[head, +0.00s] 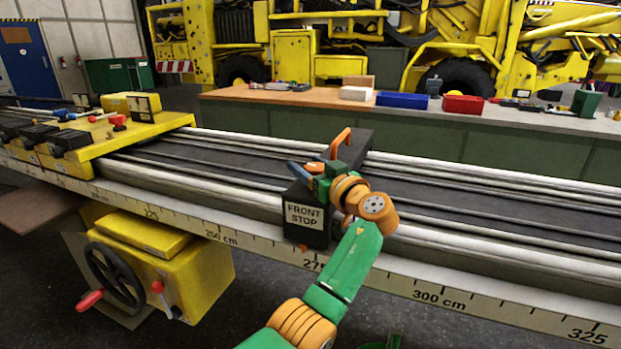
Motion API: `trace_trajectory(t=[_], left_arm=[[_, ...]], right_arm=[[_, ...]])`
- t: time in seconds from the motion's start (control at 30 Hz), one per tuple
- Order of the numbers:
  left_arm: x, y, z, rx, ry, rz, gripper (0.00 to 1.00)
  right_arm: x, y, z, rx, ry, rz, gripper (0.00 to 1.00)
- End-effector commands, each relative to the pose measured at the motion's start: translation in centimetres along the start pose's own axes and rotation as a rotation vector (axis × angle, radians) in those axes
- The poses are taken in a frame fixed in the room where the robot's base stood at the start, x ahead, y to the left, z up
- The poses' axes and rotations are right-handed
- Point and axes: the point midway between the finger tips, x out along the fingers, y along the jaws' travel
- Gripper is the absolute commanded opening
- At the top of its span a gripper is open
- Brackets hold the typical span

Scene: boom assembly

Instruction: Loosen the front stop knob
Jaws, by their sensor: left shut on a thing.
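The front stop (306,218) is a black block with a white "FRONT STOP" label. It sits across the rails near the 275 cm mark, with an orange handle (341,142) on its top. My left arm, green and orange, reaches up from the bottom of the head view. My left gripper (301,173) is at the top of the block's near end, above the label. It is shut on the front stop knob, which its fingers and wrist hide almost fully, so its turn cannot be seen. My right gripper is not in view.
A yellow carriage (150,140) with red knobs and black clamps sits on the rails to the left. Below is a yellow box with a black handwheel (113,277). A workbench (480,128) with blue and red bins stands behind. The rails right of the stop are clear.

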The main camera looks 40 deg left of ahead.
Motion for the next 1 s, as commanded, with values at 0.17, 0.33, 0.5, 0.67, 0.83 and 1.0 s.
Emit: trace_trajectory(t=[0.17, 0.33, 0.5, 0.67, 0.83, 1.0], left_arm=[[0.02, -0.10, 0.02, 0.000, 0.001, -0.037, 0.08], [0.02, -0.15, -0.10, -0.001, 0.002, -0.049, 0.08], [0.03, -0.16, -0.14, -0.001, 0.002, -0.050, 0.08], [0.03, -0.15, -0.16, -0.001, 0.003, -0.050, 0.08], [0.04, -0.15, -0.12, -0.001, 0.002, -0.050, 0.93], [0.03, -0.15, -0.07, -0.001, 0.001, -0.050, 0.93]], right_arm=[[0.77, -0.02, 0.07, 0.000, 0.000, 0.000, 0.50], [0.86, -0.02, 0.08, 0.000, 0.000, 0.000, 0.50], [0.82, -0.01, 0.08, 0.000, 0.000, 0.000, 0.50], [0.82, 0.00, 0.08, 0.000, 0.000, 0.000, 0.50], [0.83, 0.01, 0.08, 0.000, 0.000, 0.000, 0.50], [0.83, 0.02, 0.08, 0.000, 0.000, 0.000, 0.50]])
